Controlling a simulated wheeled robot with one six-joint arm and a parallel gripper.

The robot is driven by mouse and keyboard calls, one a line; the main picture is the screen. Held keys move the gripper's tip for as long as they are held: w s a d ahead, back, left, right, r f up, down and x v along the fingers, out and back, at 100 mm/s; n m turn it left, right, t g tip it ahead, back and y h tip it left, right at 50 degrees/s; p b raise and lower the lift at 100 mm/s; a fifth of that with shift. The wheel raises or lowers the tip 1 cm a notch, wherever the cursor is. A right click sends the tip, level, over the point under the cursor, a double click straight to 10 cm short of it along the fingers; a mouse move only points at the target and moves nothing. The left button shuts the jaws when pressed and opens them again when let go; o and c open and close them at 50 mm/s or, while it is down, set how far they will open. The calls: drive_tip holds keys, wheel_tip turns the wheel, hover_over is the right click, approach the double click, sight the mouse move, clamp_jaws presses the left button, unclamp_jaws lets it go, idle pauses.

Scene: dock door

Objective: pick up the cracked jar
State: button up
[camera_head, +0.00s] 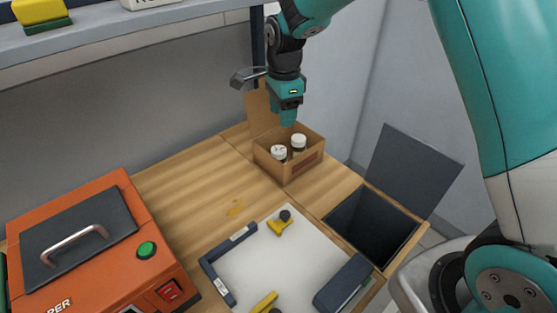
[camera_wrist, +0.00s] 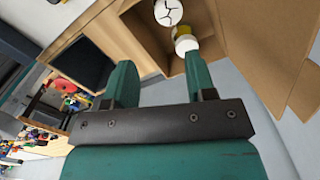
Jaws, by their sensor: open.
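The cracked jar (camera_head: 278,153) stands upright in an open cardboard box (camera_head: 305,166), its white lid facing up. In the wrist view the cracked jar's lid (camera_wrist: 168,11) shows dark branching crack lines and is cut by the top edge. A second white-lidded jar (camera_head: 298,142) stands close beside it; in the wrist view this jar (camera_wrist: 185,39) shows some yellow and is nearer the right finger. My gripper (camera_head: 288,120) points down just above the box. In the wrist view my gripper (camera_wrist: 160,62) has its two teal fingers apart with nothing between them.
A raised box flap (camera_head: 263,112) stands behind the gripper. A dark open bin (camera_head: 370,224) with a raised lid is at right. A white board (camera_head: 275,262) with clamps lies in front. An orange machine (camera_head: 100,250) fills the left. A shelf (camera_head: 130,30) hangs above.

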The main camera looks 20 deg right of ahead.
drive_tip(key=m+p, duration=0.2)
hover_over(278, 150)
drive_tip(key=d, duration=0.1)
wheel_tip(278, 150, down, 8)
drive_tip(key=shift+r, duration=0.15)
drive_tip(key=shift+n, duration=0.3)
drive_tip(key=shift+a+f+p, duration=0.25)
drive_tip(key=shift+f+p, duration=0.45)
drive_tip(key=shift+f, duration=0.75)
drive_tip(key=shift+a+f+p, duration=0.2)
drive_tip(key=shift+f+p, duration=0.45)
drive_tip(key=shift+f, duration=0.75)
drive_tip(key=c, duration=0.6)
